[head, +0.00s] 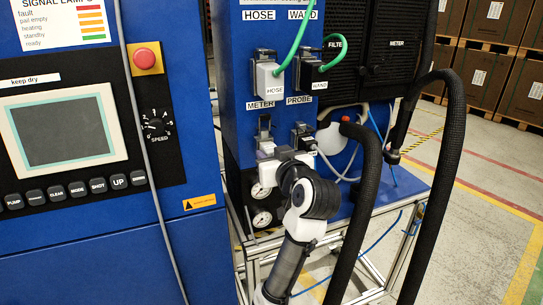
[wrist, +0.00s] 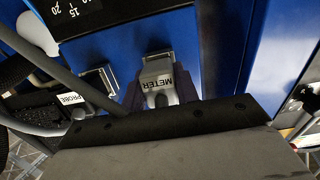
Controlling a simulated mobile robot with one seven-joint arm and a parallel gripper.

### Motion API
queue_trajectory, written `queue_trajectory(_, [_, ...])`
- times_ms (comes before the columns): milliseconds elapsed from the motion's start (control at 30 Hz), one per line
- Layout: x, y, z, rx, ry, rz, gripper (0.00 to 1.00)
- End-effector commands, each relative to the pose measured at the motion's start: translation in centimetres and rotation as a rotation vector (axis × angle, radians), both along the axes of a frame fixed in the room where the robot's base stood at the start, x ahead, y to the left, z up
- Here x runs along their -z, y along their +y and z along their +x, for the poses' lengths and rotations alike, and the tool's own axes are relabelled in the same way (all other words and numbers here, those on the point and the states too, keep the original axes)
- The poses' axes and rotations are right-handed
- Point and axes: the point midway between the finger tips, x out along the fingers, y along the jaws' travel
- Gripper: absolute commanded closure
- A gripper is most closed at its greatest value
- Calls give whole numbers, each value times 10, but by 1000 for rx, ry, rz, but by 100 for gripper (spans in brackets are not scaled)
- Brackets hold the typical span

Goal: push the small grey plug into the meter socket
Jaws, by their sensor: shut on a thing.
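The small grey plug (wrist: 158,88), marked METER, shows upside down in the wrist view, between my gripper's dark fingers. My gripper (head: 268,154) is shut on it, in front of the lower left socket in the head view. The meter socket (head: 264,128) has a dark housing under the METER label, with its lid up. In the wrist view the plug's far end is at the socket's metal edge (wrist: 157,59). I cannot tell how deep it sits. My wrist hides the plug's rear.
The probe socket (head: 302,131) stands close on the right with a plug and cable. Above are the hose plug (head: 268,76) and wand plug (head: 314,78) with green cables. Thick black hoses (head: 370,190) hang to the right. Gauges (head: 262,219) sit below.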

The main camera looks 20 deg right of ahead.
Motion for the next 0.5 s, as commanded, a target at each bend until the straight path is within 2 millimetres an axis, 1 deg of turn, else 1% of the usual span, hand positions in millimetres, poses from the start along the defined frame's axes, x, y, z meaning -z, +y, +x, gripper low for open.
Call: queue_trajectory(500, [0, 0, 6, -1, 0, 0, 97])
